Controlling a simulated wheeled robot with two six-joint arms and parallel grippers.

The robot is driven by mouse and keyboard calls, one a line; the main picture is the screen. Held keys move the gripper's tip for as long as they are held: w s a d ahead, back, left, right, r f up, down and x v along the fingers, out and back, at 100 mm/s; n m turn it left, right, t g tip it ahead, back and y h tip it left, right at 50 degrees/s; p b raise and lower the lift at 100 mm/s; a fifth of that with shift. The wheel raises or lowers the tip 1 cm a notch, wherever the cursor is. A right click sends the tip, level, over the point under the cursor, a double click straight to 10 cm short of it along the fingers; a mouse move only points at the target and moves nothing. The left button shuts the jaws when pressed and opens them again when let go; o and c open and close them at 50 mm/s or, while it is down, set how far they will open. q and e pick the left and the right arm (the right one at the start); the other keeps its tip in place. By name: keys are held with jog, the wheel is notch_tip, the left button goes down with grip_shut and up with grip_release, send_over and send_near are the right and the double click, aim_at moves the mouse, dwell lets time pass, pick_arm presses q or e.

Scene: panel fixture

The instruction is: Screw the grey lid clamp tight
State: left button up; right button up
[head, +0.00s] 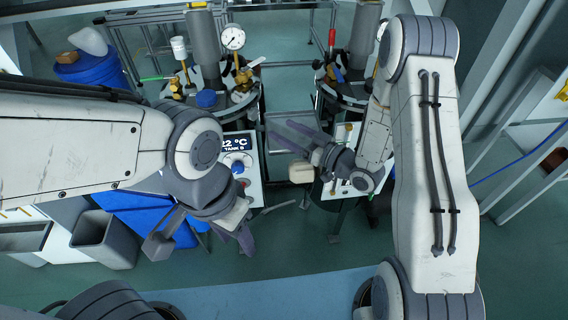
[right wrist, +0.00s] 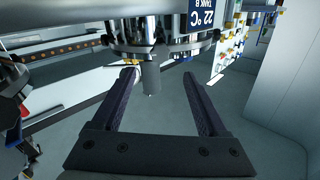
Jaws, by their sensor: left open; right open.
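I cannot clearly single out the grey lid clamp in the head view, where two lidded tanks stand at the back. The left tank (head: 203,40) carries a gauge (head: 232,38) and a blue knob (head: 206,99); my right arm partly hides the right tank (head: 365,30). In the right wrist view a grey cylinder (right wrist: 151,78) hangs below a metal rim, beyond the fingertips; I cannot tell whether it is the clamp. My right gripper (head: 285,135) is open and empty, pointing left between the tanks; its fingers (right wrist: 160,78) are spread. My left gripper (head: 243,240) is open, low in front of the left tank.
A blue drum (head: 90,70) stands at the far left, and a grey bin (head: 105,238) at lower left. Shelving (head: 525,160) is at right. The floor (head: 300,245) in front is clear.

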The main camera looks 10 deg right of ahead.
jog(key=shift+w+a+r+n+g+h+p, duration=0.15)
jog(key=shift+a+r+n+g+h+p, duration=0.25)
jog(key=shift+a+n+g+h+p, duration=0.25)
jog(key=shift+w+a+r+g+h+p, duration=0.2)
jog(key=shift+a+g+h+p, duration=0.2)
jog(key=shift+a+h, duration=0.35)
jog(key=shift+s+r+g+h, duration=0.1)
jog(key=shift+r+g+h, duration=0.15)
jog(key=shift+h, duration=0.25)
jog(key=s+r+m+g+h+p, duration=0.1)
jog(key=s+r+g+h+p, duration=0.2)
jog(key=s, duration=0.8)
jog(key=s+r+g+h+p, duration=0.3)
jog(key=s+r+g+h, duration=0.1)
jog(key=s+r, duration=0.4)
jog(key=shift+s+a+m+g+h, duration=0.3)
jog(key=shift+s+a+m, duration=0.05)
jog(key=shift+s, duration=1)
